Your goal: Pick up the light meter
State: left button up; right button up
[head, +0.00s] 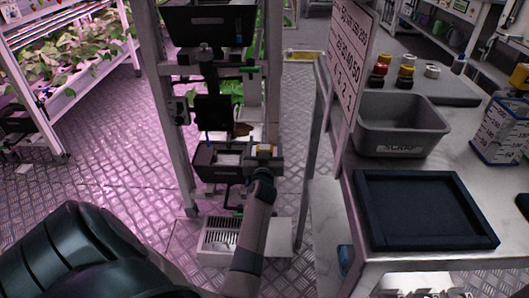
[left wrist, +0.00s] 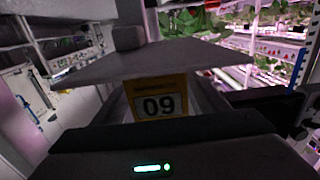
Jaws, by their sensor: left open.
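I cannot pick out the light meter for sure in either view. My left gripper (head: 263,165) is at the front right of a dark tray (head: 215,174) on the rack, close to a small yellow piece (head: 265,149). A small white item (head: 229,159) lies in the tray. In the left wrist view, a yellow label marked 09 (left wrist: 160,106) faces the camera, under a grey slab (left wrist: 140,62). The left gripper is open; its fingertips are hard to make out. My right gripper is out of view.
The rack's post (head: 172,120) stands left of my arm. A white bench on the right holds a dark tray (head: 485,238), a grey scrap bin (head: 432,130) and a white-and-blue box (head: 497,135). A sign board (head: 352,60) stands at its edge. The floor to the left is clear.

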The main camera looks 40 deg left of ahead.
pick_arm(q)
jog(key=shift+r, duration=0.1)
jog(key=c, duration=1.3)
jog(key=shift+c, duration=0.2)
jog(key=shift+r, duration=0.1)
